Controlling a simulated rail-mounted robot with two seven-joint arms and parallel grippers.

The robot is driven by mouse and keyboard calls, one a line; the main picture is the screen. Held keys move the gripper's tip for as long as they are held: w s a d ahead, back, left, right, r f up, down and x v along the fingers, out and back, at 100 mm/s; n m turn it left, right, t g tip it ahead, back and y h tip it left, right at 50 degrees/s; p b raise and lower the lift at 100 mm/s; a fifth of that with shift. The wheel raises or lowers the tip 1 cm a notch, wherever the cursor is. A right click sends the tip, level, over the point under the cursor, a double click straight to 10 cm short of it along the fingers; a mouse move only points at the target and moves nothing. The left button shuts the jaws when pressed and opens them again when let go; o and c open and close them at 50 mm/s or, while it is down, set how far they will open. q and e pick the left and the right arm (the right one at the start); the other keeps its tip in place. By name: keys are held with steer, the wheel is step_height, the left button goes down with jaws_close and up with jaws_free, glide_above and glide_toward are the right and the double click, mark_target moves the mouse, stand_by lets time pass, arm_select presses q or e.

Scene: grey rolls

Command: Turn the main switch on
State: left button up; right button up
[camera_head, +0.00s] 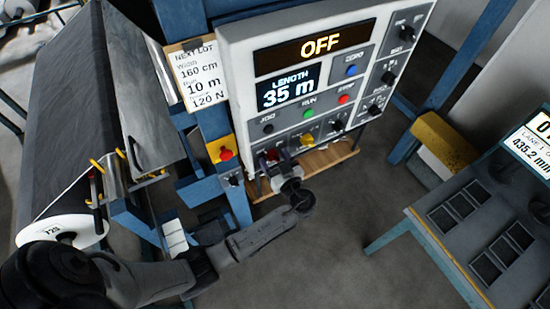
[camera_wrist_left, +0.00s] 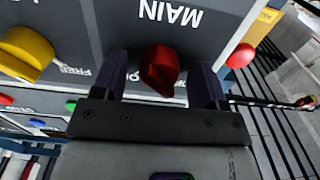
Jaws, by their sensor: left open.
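The main switch (camera_wrist_left: 160,70) is a red rotary knob under the label MAIN, which appears upside down in the left wrist view. In the head view the red knob (camera_head: 270,154) is at the lower left of the control panel (camera_head: 237,62), partly covered by my gripper. My left gripper (camera_head: 280,161) is open in front of it. In the left wrist view the two fingers of the gripper (camera_wrist_left: 161,63) stand on either side of the knob, with a gap showing on each side. The panel display (camera_head: 320,43) reads OFF. My right gripper is not in view.
A yellow knob (camera_wrist_left: 27,52) sits beside the main switch on the panel. A red button on a yellow box (camera_head: 224,153) is just left of the panel. A wooden shelf (camera_head: 325,160) lies below it. A blue-legged table (camera_head: 440,240) stands at right.

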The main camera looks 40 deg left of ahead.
arm_select(q)
steer(key=c, duration=0.9)
